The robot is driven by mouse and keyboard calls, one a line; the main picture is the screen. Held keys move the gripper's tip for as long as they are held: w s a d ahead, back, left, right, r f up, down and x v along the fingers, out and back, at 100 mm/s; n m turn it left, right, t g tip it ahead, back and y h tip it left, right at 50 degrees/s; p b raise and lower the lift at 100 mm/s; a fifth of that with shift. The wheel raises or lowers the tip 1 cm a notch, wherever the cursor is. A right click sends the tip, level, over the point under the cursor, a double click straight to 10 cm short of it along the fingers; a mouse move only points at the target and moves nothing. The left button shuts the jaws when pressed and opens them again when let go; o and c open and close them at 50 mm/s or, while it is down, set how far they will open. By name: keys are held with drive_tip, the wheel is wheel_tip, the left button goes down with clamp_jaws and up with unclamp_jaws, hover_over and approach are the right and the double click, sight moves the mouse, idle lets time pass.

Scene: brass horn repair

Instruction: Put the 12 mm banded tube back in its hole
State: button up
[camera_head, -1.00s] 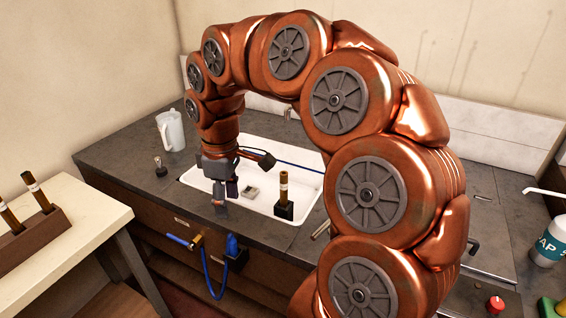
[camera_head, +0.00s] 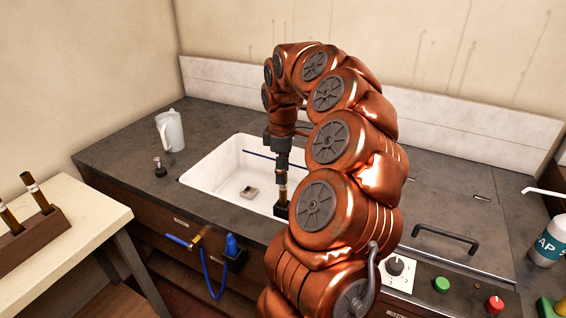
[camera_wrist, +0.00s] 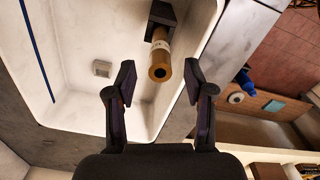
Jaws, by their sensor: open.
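A brass tube with a pale band (camera_head: 283,191) stands upright in a black holder (camera_head: 281,211) at the sink's front right edge. In the wrist view the tube (camera_wrist: 160,64) points its open end toward the camera, and the holder (camera_wrist: 163,13) is beyond it. No size mark is readable. My gripper (camera_head: 283,173) is just above the tube, pointing down. In the wrist view my gripper (camera_wrist: 158,77) is open, with the tube's end between and slightly beyond the fingertips, apart from both. A brown rack (camera_head: 44,232) on the left table holds two banded tubes (camera_head: 37,192); its holes are not visible.
The white sink (camera_head: 215,172) has a small grey drain piece (camera_head: 249,192) inside. A white jug (camera_head: 171,130) and a small dark knob-topped item (camera_head: 160,167) stand left of it. A blue hose (camera_head: 213,285) hangs at the front. A soap bottle (camera_head: 548,242) stands far right.

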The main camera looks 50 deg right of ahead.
wheel_tip(320, 180, down, 6)
drive_tip(key=shift+r+p, duration=0.25)
drive_tip(key=shift+p, duration=0.2)
drive_tip(key=shift+c, duration=0.3)
clamp_jaws()
drive_tip(key=shift+r, duration=0.15)
wheel_tip(320, 180, up, 10)
drive_tip(key=p, duration=0.3)
drive_tip(key=shift+p, duration=0.4)
idle(1.0)
